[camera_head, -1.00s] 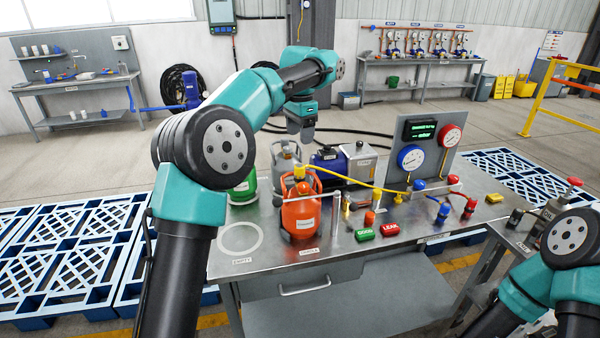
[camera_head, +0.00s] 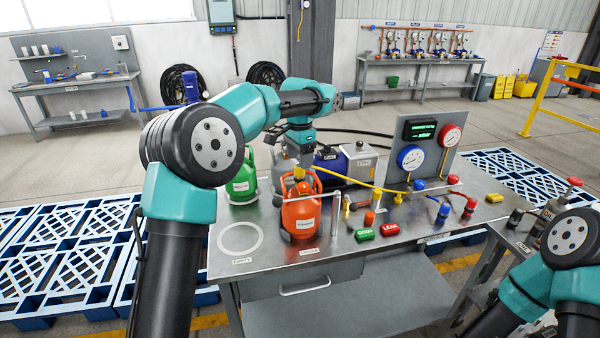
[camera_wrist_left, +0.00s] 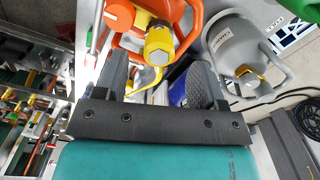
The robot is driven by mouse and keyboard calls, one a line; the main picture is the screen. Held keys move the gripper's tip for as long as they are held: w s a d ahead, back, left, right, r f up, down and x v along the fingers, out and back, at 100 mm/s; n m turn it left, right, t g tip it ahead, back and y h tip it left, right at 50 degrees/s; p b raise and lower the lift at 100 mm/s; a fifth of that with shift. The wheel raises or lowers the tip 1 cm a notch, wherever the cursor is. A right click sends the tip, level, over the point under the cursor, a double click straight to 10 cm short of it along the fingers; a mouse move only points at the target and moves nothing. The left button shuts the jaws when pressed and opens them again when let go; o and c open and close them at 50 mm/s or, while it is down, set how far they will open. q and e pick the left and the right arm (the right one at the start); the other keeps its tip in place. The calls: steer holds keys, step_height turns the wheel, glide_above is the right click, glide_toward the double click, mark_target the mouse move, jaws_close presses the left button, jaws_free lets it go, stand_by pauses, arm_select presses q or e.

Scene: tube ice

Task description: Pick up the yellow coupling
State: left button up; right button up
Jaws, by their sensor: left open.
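The yellow coupling (camera_head: 299,173) sits on top of the orange cylinder (camera_head: 301,217), inside its handle, with a yellow hose (camera_head: 345,179) running right. In the left wrist view the yellow coupling (camera_wrist_left: 158,43) shows just ahead of the fingertips, roughly between their lines, above the orange cylinder (camera_wrist_left: 130,40). My left gripper (camera_head: 303,157) hangs pointing down a little above the coupling. Its two fingers (camera_wrist_left: 158,68) are apart with nothing gripped. My right gripper is out of view; only part of that arm shows at the lower right.
A green cylinder (camera_head: 241,187) and a grey cylinder (camera_head: 282,170) stand close behind and left. A blue pump (camera_head: 328,160) and a gauge panel (camera_head: 428,152) stand to the right. The steel table (camera_head: 225,268) is clear around the white ring at front left.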

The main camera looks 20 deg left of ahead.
arm_select(q)
steer(key=shift+s+f, duration=0.15)
steer(key=shift+f, duration=1.65)
jaws_close()
steer(key=shift+r, duration=0.1)
step_height(320, 180, up, 18)
stand_by(0.6)
